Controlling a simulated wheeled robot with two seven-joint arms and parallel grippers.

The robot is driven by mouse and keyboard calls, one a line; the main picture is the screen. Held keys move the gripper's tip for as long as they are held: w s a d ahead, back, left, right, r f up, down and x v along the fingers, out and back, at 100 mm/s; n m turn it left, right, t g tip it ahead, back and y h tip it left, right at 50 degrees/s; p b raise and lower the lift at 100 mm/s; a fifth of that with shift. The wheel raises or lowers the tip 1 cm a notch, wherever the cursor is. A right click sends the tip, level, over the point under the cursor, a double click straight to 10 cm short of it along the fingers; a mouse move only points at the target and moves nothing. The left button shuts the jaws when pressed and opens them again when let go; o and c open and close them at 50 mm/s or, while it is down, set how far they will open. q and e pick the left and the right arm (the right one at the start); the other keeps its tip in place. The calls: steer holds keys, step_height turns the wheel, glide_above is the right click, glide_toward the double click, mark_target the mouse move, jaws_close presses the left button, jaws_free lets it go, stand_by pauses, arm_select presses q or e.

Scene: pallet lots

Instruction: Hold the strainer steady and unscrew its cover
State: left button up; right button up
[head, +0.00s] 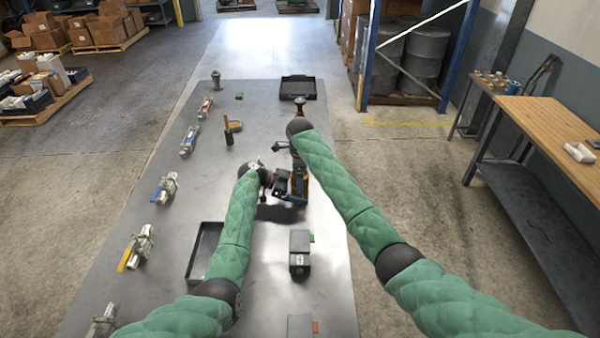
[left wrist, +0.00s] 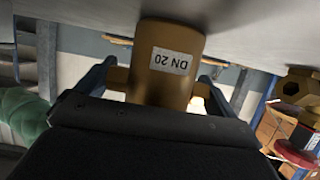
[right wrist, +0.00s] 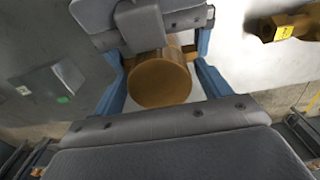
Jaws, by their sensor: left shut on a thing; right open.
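The strainer is a brass body with an upside-down "DN 20" label, seen close up in the left wrist view (left wrist: 168,88). My left gripper (left wrist: 160,76) is shut on it, with a blue finger on each side. In the right wrist view the strainer shows a round brass cover (right wrist: 158,82) facing the camera. My right gripper (right wrist: 162,78) is open, with its blue fingers on either side of the cover and gaps visible. Part of my left gripper shows behind it. In the head view both grippers meet over the bench, and my arms largely hide the strainer.
On the metal bench (head: 150,290) several valves stand in a row at the left. A black tray (head: 205,240) lies beside my left arm, another tray (head: 297,86) at the far end. A grey box (head: 300,255) stands nearer. Another brass fitting (right wrist: 283,25) is close to my right gripper.

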steer(key=c, duration=1)
steer(key=n, duration=0.6)
steer(key=shift+n, duration=0.4)
steer(key=o, duration=1.1)
